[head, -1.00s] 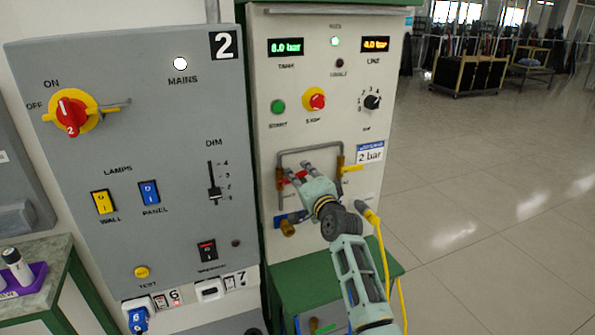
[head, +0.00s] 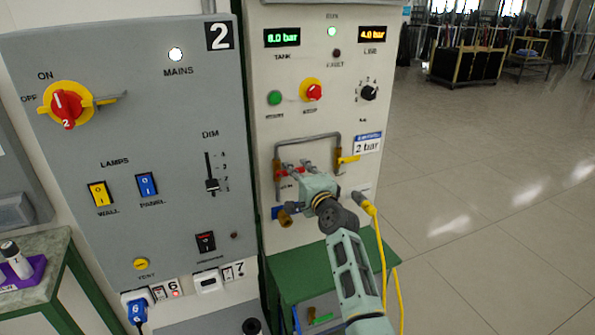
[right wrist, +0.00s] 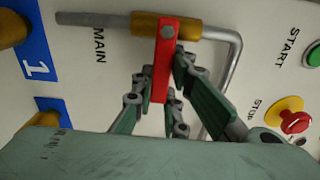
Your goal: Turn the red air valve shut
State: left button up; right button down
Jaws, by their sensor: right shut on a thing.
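The red air valve lever (right wrist: 164,62) sits on a brass body (right wrist: 197,27) in the grey pipe beside the word MAIN. In the right wrist view it stands across the pipe. It also shows in the head view as a small red piece (head: 289,171), mostly hidden by my fingers. My right gripper (right wrist: 163,82) is shut on the red lever, one finger on each side; it also shows in the head view (head: 297,168). My left gripper is not in view.
A yellow-handled valve (head: 349,159) is close to the right of the gripper. A blue plate (head: 279,212) with a brass fitting is below. The red stop button (head: 314,92) is above. A yellow hose (head: 379,240) hangs at right. A green bench (head: 320,270) stands below.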

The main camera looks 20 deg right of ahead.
jog(key=c, duration=1.7)
grip_release()
jog(key=s, duration=1.2)
jog(key=shift+d, duration=0.2)
jog(key=shift+f, duration=0.1)
